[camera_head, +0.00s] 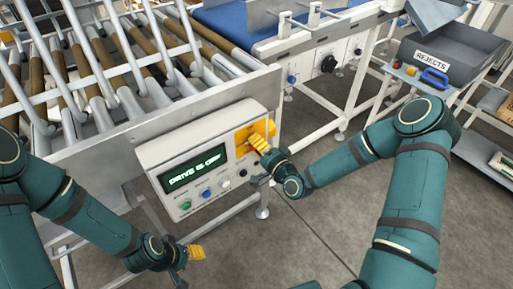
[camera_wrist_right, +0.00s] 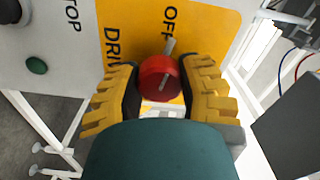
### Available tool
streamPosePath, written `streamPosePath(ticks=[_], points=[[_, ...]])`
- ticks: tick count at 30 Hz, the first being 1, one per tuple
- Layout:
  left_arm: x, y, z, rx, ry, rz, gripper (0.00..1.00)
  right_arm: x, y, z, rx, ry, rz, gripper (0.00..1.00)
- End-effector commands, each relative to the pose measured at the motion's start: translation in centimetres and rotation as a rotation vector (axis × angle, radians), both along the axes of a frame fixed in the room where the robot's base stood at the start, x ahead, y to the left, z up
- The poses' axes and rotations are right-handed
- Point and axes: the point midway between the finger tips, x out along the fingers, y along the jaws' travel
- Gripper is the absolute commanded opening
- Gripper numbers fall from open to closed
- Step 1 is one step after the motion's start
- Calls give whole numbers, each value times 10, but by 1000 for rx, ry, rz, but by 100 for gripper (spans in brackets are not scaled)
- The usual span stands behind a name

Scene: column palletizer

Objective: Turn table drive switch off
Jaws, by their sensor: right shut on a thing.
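The table drive switch (camera_wrist_right: 160,79) is a red round knob with a grey bar, on a yellow plate (camera_wrist_right: 205,35) marked "OFF" and partly hidden "DRI…" lettering. The bar points toward "OFF". My right gripper (camera_wrist_right: 160,88) has its yellow fingers on both sides of the knob, closed on it. In the head view the right gripper (camera_head: 258,146) is at the yellow plate of the control box (camera_head: 200,150) and hides the knob. The box's display (camera_head: 194,169) shows green text that appears to read "DRIVE IS OFF". My left gripper (camera_head: 188,254) hangs low, away from the box; its finger opening is unclear.
Below the display are green, blue and white buttons (camera_head: 206,193). A roller table (camera_head: 110,70) with metal rails stands behind the box. A conveyor with a blue belt (camera_head: 245,18) and a grey rejects bin (camera_head: 450,55) are farther back. The floor at front centre is clear.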

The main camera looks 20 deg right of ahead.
Motion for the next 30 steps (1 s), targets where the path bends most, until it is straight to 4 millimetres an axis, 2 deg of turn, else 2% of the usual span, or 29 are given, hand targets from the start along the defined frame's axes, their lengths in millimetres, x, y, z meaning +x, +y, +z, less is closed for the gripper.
streamPosePath(ticks=[11,26,27,29,30], points=[[2,0,-10,1,-6,1,47,2,-4,3,-132,-55,-11,3],[2,0,-11,1,-6,1,47,3,-4,4,-145,-64,-13,3],[2,0,-11,1,-6,1,47,3,-4,5,-145,-64,-13,48],[2,0,-11,1,-6,2,47,3,-4,4,-145,-63,-11,69],[2,0,-11,1,-6,2,47,3,-4,4,-145,-62,-10,72]])
